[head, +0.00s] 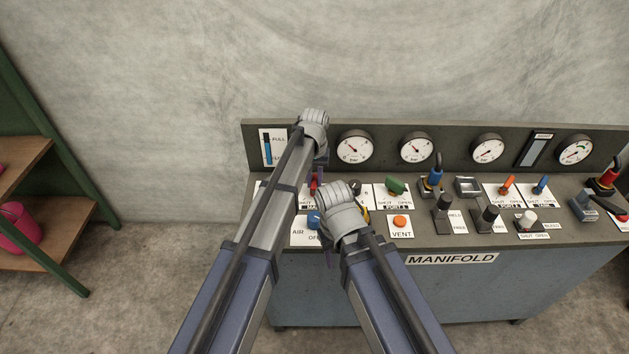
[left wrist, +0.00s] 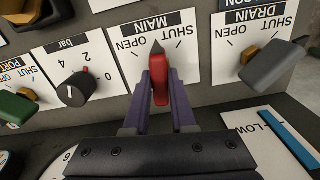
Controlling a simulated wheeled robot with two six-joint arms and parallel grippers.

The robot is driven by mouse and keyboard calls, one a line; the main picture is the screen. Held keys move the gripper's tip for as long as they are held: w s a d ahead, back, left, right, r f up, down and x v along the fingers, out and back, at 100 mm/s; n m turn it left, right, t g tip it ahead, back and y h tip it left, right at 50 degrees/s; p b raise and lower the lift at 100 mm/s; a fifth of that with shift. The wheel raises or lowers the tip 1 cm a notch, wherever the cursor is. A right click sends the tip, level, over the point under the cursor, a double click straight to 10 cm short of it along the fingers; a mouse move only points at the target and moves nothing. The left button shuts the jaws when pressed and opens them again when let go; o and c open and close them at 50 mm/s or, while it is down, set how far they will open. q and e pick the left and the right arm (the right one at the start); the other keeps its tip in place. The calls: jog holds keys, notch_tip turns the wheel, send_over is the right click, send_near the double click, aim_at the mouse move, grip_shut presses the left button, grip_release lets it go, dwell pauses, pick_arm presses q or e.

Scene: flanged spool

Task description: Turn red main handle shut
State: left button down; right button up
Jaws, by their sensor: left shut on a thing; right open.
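The red main handle (left wrist: 160,83) stands on its white MAIN plate (left wrist: 183,60) in the left wrist view, where the lettering is upside down. Its dark pointer lies between the SHUT and OPEN words, at neither one. My left gripper (left wrist: 160,96) has its purple fingers on both sides of the handle and is shut on it. A bit of the red handle (head: 314,184) shows in the head view beside my left gripper (head: 319,172). My right gripper (head: 326,240) is lower, over the panel's front left part. It is open, with its fingers mostly hidden by its wrist.
The manifold panel (head: 455,259) carries several gauges, levers and knobs. The black bar knob (left wrist: 78,90) and the grey drain handle (left wrist: 275,66) flank the red handle. An orange VENT button (head: 400,221) is right of my right gripper. A green-framed shelf (head: 60,200) stands far left.

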aim_at(315, 180)
pick_arm(q)
jog(key=m, duration=0.3)
jog(key=shift+m, duration=2.2)
jog(key=c, duration=0.7)
grip_release()
jog(key=shift+c, duration=0.2)
jog(key=shift+r, duration=0.1)
notch_tip(315, 180, up, 8)
jog(key=p, duration=0.8)
jog(key=shift+f, duration=0.2)
